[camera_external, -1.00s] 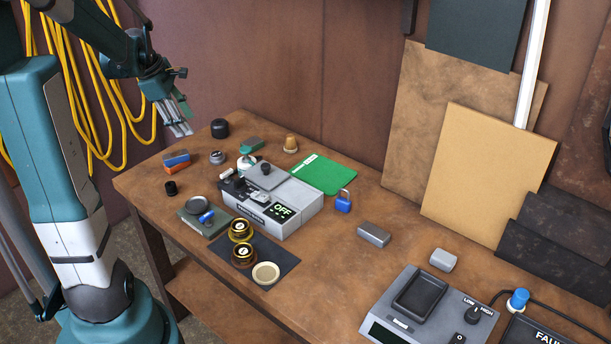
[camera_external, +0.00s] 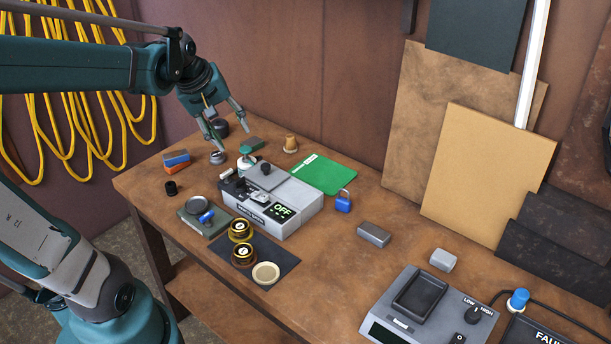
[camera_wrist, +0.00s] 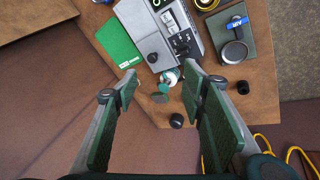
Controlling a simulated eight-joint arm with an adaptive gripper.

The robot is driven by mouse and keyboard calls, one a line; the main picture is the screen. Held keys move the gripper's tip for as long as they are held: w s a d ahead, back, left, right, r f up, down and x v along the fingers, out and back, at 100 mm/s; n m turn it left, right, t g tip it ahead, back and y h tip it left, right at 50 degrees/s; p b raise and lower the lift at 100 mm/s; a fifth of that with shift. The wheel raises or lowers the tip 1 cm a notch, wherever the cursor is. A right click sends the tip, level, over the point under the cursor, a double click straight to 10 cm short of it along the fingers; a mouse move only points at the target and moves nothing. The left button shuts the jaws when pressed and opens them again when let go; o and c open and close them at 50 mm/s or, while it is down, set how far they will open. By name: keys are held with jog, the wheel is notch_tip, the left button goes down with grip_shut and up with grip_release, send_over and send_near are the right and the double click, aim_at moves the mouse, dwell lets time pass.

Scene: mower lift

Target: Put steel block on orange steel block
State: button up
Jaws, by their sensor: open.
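An orange block (camera_external: 178,168) lies at the left end of the bench in the external view, with a blue-faced block (camera_external: 175,157) against or on it; I cannot tell which. A plain grey steel block (camera_external: 373,234) lies right of the blue padlock. A smaller, lighter grey block (camera_external: 443,259) lies further right. My gripper (camera_external: 229,129) is open and empty, above the far left part of the bench, to the right of the orange block. In the wrist view my open gripper (camera_wrist: 161,75) shows no block between its fingers. The orange block is not visible there.
A grey device marked OFF (camera_external: 275,209) stands mid-bench beside a green sheet (camera_external: 325,174). A blue padlock (camera_external: 343,201) stands right. Bench around the grey steel block is clear.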

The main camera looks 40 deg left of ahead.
jog(key=s+d+m+t, duration=0.1)
jog(key=s+d+m, duration=0.3)
jog(key=d+m, duration=0.2)
jog(key=s+d+m+t, duration=0.1)
jog(key=s+d+m, duration=0.3)
jog(key=d, duration=0.4)
jog(key=shift+s+d+r+m, duration=0.15)
jog(key=shift+s+d+m, duration=0.2)
jog(key=shift+m, duration=0.55)
